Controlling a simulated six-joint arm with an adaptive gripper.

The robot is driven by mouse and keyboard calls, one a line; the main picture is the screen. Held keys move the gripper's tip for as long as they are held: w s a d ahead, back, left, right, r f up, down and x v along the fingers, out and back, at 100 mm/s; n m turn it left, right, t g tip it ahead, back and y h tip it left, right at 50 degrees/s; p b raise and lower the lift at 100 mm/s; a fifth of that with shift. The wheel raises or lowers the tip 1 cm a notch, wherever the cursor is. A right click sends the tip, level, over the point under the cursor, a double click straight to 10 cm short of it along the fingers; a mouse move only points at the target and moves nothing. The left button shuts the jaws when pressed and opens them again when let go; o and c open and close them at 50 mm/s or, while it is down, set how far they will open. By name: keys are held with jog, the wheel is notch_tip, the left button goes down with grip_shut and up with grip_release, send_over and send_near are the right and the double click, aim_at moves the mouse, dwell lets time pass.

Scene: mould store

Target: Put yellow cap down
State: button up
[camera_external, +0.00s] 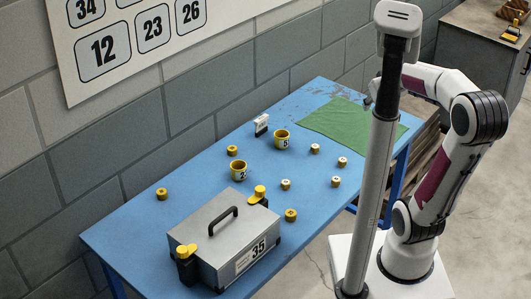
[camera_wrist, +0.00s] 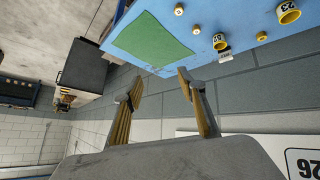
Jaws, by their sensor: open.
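Several others have pale tops, such as the cap near the green mat (camera_external: 314,148); one also shows in the wrist view (camera_wrist: 196,29). I cannot tell which cap is meant. My gripper (camera_wrist: 159,80) is open with nothing between its fingers, and points toward the table edge and wall. In the external view it is mostly hidden behind the post.
A green mat (camera_external: 345,122) lies bare at the table's far end. Two yellow numbered cups (camera_external: 282,139) (camera_external: 239,170) stand mid-table. The grey case (camera_external: 222,240) with a handle and yellow-topped corner pieces fills the near end. A grey post (camera_external: 372,190) stands before the table.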

jog(key=s+d+f+m+g, duration=0.1)
jog(key=s+f, duration=0.1)
jog(key=s, duration=0.6)
jog(key=s+d+f+m+g, duration=0.1)
jog(key=s, duration=0.7)
jog(key=shift+s+d+f+m+g, duration=0.2)
jog(key=shift+s+f+m+g, duration=0.1)
jog(key=shift+s+f, duration=0.05)
jog(key=shift+o, duration=0.5)
jog(key=shift+w, duration=0.1)
dwell(0.8)
